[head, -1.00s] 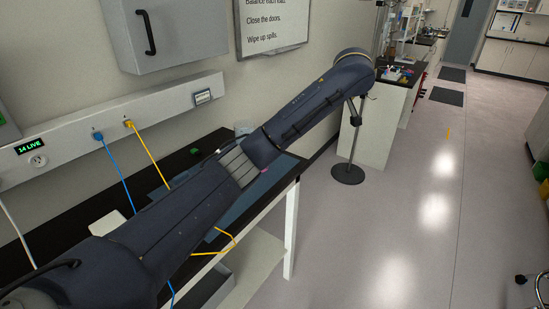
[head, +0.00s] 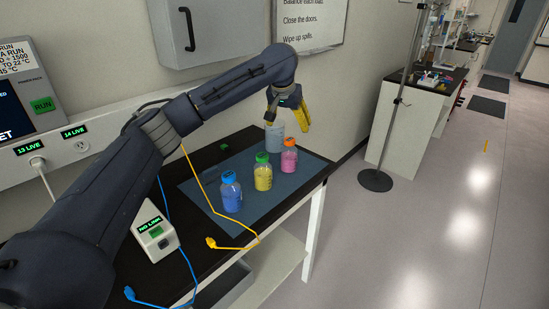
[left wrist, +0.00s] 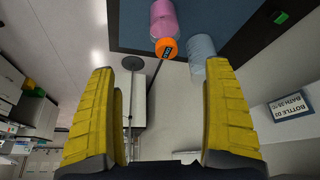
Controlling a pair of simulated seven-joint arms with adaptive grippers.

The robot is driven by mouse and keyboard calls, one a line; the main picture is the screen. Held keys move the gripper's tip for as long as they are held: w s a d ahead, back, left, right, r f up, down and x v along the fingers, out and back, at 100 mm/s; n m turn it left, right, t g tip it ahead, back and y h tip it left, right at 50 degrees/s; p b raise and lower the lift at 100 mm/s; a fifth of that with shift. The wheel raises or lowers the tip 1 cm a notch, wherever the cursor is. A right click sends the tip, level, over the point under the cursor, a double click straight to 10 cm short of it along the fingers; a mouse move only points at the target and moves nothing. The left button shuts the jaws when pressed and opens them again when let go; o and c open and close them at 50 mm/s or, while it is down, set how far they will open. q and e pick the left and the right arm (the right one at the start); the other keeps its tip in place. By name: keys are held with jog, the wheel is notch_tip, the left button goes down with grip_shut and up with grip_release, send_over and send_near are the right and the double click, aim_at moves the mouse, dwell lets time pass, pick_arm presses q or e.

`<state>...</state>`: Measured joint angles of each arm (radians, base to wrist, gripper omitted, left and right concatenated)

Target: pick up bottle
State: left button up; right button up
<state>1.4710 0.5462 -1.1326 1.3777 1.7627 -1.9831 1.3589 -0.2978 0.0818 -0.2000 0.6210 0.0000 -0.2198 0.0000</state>
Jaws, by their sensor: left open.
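Three capped bottles stand upright on a blue mat (head: 212,197) on the black bench: a blue one (head: 232,198), a yellow one with a green cap (head: 263,178) and a pink one with an orange cap (head: 289,160). A pale, translucent vessel (head: 274,138) stands behind them, partly covered by my gripper. My left gripper (head: 288,113), with yellow fingers, is open and empty, above and behind the pink bottle. In the left wrist view, the pink bottle (left wrist: 163,18) and the pale vessel (left wrist: 203,50) lie beyond the open fingers (left wrist: 160,72). My right gripper is not in view.
A white box with a green display (head: 156,235) sits at the left. A wall cabinet (head: 215,30) hangs above. A stand (head: 376,180) is on the floor at the right.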

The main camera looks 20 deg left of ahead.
aim_at(289, 154)
pick_arm(q)
jog(key=x, duration=1.1)
jog(key=s+a+x, duration=0.1)
jog(key=x, duration=0.5)
jog(key=shift+a+f, duration=0.1)
jog(key=shift+f, duration=0.4)
jog(key=shift+o, duration=0.2)
jog(key=c, duration=1.6)
